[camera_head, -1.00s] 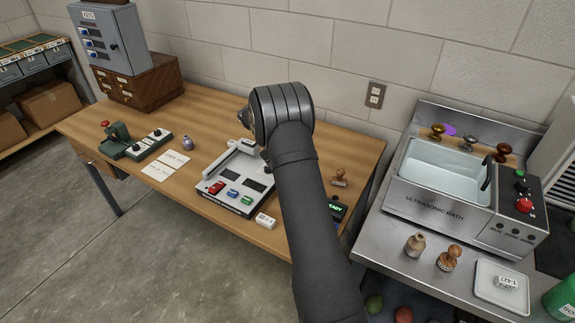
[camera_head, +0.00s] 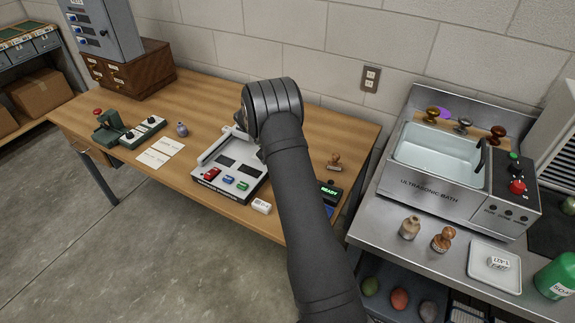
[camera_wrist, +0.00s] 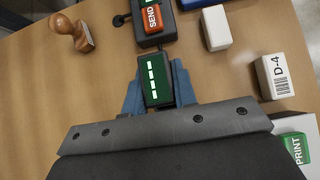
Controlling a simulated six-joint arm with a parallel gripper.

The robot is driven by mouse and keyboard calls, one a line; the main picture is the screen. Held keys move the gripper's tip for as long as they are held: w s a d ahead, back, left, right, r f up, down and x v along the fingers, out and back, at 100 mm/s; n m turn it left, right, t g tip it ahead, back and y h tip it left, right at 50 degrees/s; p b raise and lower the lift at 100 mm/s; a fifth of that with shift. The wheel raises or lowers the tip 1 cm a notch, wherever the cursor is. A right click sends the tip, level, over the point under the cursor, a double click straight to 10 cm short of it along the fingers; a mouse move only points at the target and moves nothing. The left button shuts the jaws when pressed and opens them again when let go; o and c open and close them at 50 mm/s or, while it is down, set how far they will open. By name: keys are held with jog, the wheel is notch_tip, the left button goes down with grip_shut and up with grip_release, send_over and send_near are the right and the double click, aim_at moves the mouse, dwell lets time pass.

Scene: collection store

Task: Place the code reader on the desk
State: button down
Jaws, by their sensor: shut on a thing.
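In the wrist view, my gripper (camera_wrist: 156,78) has its blue fingers shut on the two sides of a small dark block with a green face and white bars, which I take for the code reader (camera_wrist: 155,82). Its far end is close to a dark unit with a red SEND button (camera_wrist: 152,18); I cannot tell if they touch. I cannot tell if the reader rests on the wooden desk (camera_wrist: 225,82) or hangs just above it. In the head view, the desk (camera_head: 210,100) stands against the wall, and my arm hides most of the gripper and reader.
A wooden-handled stamp (camera_wrist: 75,32) is near the gripper, left in the wrist view. A white block (camera_wrist: 216,28) and a D-4 block (camera_wrist: 275,76) lie to the right. A grey machine (camera_head: 205,190), a lit READY display (camera_head: 330,190) and the ultrasonic bath (camera_head: 430,185) are around my arm.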

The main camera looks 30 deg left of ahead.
jog(key=shift+f, duration=0.25)
jog(key=c, duration=1.1)
grip_release()
jog(key=v, duration=1.2)
jog(key=x, duration=1.2)
jog(key=shift+r, duration=0.25)
